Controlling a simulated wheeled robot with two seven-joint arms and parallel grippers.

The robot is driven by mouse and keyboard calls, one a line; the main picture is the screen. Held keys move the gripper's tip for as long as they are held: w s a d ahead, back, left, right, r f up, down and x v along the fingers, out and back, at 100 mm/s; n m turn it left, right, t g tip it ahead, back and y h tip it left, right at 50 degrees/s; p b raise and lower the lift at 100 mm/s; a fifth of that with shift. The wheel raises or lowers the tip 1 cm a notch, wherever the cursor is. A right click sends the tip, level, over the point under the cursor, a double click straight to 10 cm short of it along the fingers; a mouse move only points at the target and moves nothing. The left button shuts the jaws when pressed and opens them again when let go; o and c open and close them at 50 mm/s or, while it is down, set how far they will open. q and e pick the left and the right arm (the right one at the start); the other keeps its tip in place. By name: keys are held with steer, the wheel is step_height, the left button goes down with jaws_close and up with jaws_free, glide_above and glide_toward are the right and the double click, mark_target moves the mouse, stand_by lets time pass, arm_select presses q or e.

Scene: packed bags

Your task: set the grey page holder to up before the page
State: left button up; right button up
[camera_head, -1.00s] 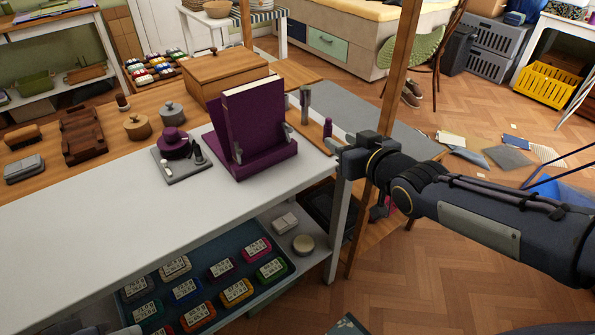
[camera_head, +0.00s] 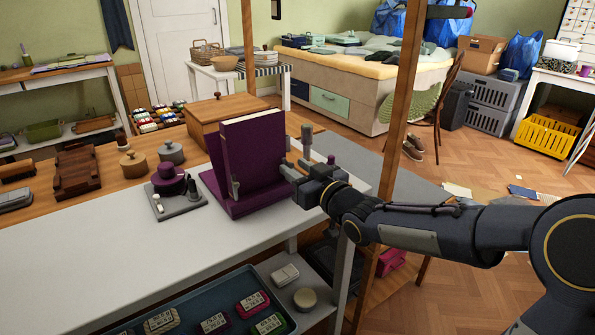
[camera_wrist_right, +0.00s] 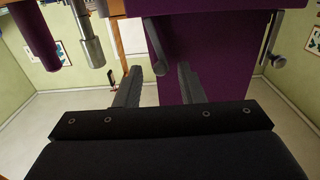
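A purple book stand (camera_head: 262,200) holds a purple book with pale page edges (camera_head: 252,116), leaning back, on the white table. My right gripper (camera_head: 295,168) is at the stand's right side and hides most of the other holder in the head view. The right wrist view looks upside down. There my right gripper (camera_wrist_right: 157,70) is open, and the grey tip of the near page holder (camera_wrist_right: 160,67) shows between its fingertips; contact cannot be told. The far holder (camera_wrist_right: 275,45) shows too. My left gripper is out of view.
A grey post (camera_head: 306,140) and a small purple post stand just right of the stand. Left of it is a grey tray with a purple lidded pot (camera_head: 168,180). A wooden box (camera_head: 222,112) is behind. The white table's front left (camera_head: 90,260) is clear.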

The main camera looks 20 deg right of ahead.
jaws_close()
steer(key=shift+w+d+r+m+p, duration=0.15)
steer(key=shift+d+m+p, duration=0.15)
steer(key=shift+m, duration=0.3)
steer(key=shift+w+d+f+m+p, duration=0.1)
steer(key=shift+d+m+p, duration=0.15)
steer(key=shift+m, duration=0.35)
steer(key=shift+d+m, duration=0.1)
steer(key=shift+m, duration=0.3)
jaws_free()
